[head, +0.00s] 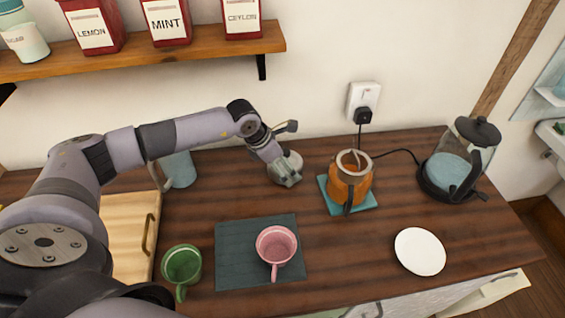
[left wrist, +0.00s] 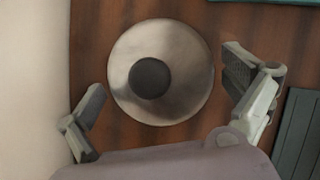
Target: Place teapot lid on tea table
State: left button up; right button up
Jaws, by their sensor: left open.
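The teapot lid (left wrist: 188,92) is a round pale metallic disc with a dark knob, lying on the dark wooden tea table (head: 400,160). It shows in the head view (head: 287,172), partly hidden by my left gripper (head: 277,148). In the left wrist view, the open fingers of my left gripper (left wrist: 165,75) are on either side of the lid, apart from it. The teapot (head: 350,180), with amber contents and an open top, stands on a teal mat (head: 329,202) right of the lid. My right gripper is not in view.
A pink cup (head: 276,247) stands on a dark mat (head: 234,262); a green cup (head: 181,264) is to its left. A white saucer (head: 420,251) and a kettle (head: 456,165) are at right. A wooden board (head: 125,235) is at left. A shelf (head: 150,52) with tins overhangs the back.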

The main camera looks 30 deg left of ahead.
pick_arm(q)
jog(key=shift+r, duration=0.2)
jog(key=shift+s+a+r, duration=0.1)
jog(key=shift+a+r, duration=0.05)
jog(key=shift+r, duration=0.1)
jog(key=b+v, duration=0.2)
jog(key=v, duration=0.9)
jog(key=shift+b, duration=0.4)
jog(key=shift+s, duration=0.15)
